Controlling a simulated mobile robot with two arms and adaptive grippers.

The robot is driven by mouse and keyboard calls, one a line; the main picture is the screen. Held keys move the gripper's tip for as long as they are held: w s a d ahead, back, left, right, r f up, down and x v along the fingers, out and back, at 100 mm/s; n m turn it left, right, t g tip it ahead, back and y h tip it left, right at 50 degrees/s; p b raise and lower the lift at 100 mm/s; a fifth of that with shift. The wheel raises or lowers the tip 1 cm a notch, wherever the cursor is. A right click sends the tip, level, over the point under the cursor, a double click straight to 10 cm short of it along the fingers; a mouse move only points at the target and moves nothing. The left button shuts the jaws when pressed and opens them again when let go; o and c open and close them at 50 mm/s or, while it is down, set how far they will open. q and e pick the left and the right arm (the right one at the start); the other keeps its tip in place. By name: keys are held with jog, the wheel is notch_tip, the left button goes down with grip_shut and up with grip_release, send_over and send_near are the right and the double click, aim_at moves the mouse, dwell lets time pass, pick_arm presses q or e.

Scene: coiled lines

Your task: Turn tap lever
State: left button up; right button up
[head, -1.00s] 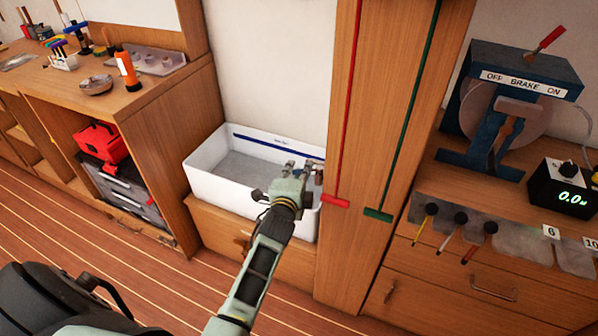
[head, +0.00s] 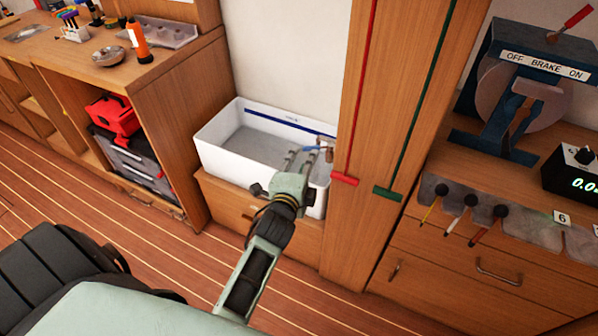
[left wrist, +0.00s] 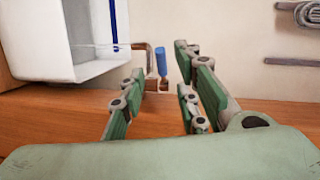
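The tap (head: 327,142) is a small brass fitting at the right end of the white basin, against the wooden post. Its blue lever (head: 311,148) is partly visible by my finger ends; it also shows upright in the left wrist view (left wrist: 161,62), beside the curved brass pipe. My left gripper (head: 300,156) reaches over the basin's front rim. In the left wrist view my left gripper (left wrist: 160,66) is open, with the lever in the gap between its fingers in the picture. I cannot tell whether a finger touches it. My right gripper is out of view.
The white basin (head: 213,153) sits on a wooden drawer unit. A wooden post (head: 358,215) with red and green lines stands close right of the tap. A bench with a brake device (head: 500,110) is further right. Striped floor (head: 180,262) lies open in front.

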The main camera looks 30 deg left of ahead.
pick_arm(q)
jog(key=shift+v, duration=2.3)
dwell(5.7)
